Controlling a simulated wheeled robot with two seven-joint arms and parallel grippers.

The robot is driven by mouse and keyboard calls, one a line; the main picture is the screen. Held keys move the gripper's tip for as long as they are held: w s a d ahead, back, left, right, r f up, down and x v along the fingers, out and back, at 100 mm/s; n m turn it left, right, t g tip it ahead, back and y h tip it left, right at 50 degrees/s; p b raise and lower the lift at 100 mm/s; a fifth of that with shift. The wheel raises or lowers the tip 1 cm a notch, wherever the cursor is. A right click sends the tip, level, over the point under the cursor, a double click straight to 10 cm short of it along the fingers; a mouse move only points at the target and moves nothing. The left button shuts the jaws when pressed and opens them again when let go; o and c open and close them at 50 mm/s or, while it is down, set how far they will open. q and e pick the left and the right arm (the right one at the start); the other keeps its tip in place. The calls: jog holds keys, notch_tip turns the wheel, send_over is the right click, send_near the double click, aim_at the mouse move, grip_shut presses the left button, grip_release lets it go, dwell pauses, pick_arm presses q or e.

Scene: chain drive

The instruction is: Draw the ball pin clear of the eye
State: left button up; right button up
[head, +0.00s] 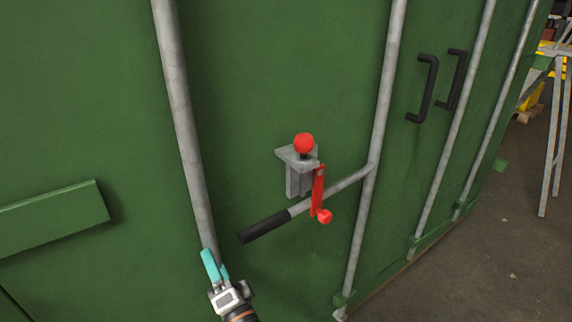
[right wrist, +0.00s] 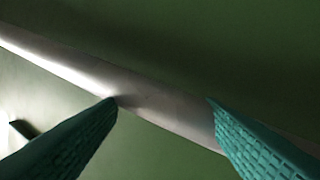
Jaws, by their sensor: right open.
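The ball pin (head: 304,143) has a red ball head and stands upright in the top of a grey bracket (head: 299,180) on the green door. The eye itself is too small to make out. A red hasp (head: 318,190) with a red knob hangs at the bracket's right side, across the door lever (head: 344,182). My right gripper (head: 216,266) is open, at the lower left, well below and left of the pin. In the right wrist view its teal fingers (right wrist: 162,105) are apart, with a grey bar (right wrist: 80,75) behind them. My left gripper is not in view.
The lever ends in a black grip (head: 264,227), between my right gripper and the bracket. Vertical grey bars (head: 180,110) run down the door. Two black handles (head: 429,90) sit at the upper right. The door face around the pin's ball is clear.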

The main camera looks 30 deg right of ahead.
notch_tip(320, 180, up, 12)
jog(key=s+d+m+t+h+p, duration=0.1)
jog(key=d+m+t+h, duration=0.15)
jog(key=m+h, duration=0.5)
jog(key=m+g+h+p, duration=0.3)
jog(key=m+g+h, duration=0.65)
jog(key=m, duration=1.45)
send_near(302, 147)
notch_tip(302, 147, up, 3)
jog(key=g+y, duration=0.2)
jog(key=y, duration=0.1)
jog(key=p+x, duration=0.3)
jog(key=x, duration=0.7)
jog(key=shift+d+p, duration=0.15)
jog(key=shift+p, duration=0.2)
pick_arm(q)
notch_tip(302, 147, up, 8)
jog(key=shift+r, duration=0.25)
pick_arm(e)
jog(key=shift+w+d+f, duration=0.1)
jog(key=shift+w+d, duration=0.35)
jog(key=shift+d, duration=0.05)
jog(key=shift+c, duration=0.4)
